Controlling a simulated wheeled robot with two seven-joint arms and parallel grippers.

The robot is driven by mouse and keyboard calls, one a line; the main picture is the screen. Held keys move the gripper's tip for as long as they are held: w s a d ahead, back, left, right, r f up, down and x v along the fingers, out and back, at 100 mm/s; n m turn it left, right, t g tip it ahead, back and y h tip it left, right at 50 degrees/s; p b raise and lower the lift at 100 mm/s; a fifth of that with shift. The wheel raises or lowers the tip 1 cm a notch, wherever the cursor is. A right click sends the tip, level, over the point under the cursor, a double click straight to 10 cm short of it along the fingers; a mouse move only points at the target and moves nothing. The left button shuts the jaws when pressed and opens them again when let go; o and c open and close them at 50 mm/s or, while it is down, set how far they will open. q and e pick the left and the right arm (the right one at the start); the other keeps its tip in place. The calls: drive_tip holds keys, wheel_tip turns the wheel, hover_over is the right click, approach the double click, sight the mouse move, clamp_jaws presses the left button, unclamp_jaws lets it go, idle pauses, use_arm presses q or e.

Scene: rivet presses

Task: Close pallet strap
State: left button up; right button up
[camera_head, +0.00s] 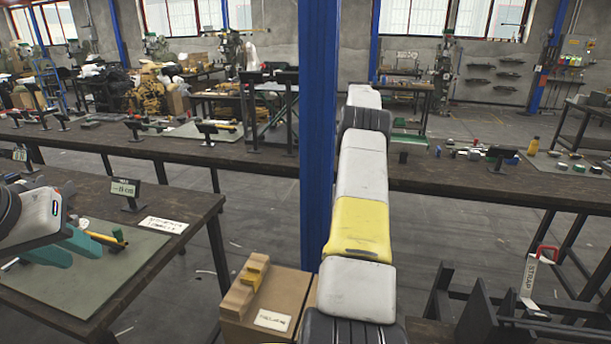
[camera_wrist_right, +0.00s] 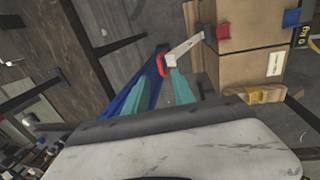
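A white strap lever (camera_head: 528,276), lettered STRAP and with a red loop handle (camera_head: 547,253), stands at the right by dark framing. The right wrist view shows a white lever (camera_wrist_right: 185,48) with a red loop (camera_wrist_right: 161,62) at its end; I cannot tell if it is the same one. My right gripper (camera_wrist_right: 160,76) has its teal fingers apart, the loop near their tips; contact is unclear. In the head view my right arm hides its gripper. My left gripper (camera_head: 75,255) has teal fingers apart over the left table's mat.
A blue post (camera_head: 319,130) stands beside my right arm. A cardboard box (camera_head: 292,290) with wooden pieces (camera_head: 245,286) on it is at bottom centre. A yellow tool (camera_head: 105,239) lies by the left fingers. Red (camera_wrist_right: 223,31) and blue (camera_wrist_right: 291,18) blocks show near the carton in the wrist view.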

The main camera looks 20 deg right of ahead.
drive_tip(key=f, duration=0.5)
drive_tip(key=w+d+f, duration=0.1)
drive_tip(key=f, duration=0.2)
drive_tip(key=shift+w, duration=0.1)
clamp_jaws()
drive_tip(key=shift+r, duration=0.1)
idle(1.2)
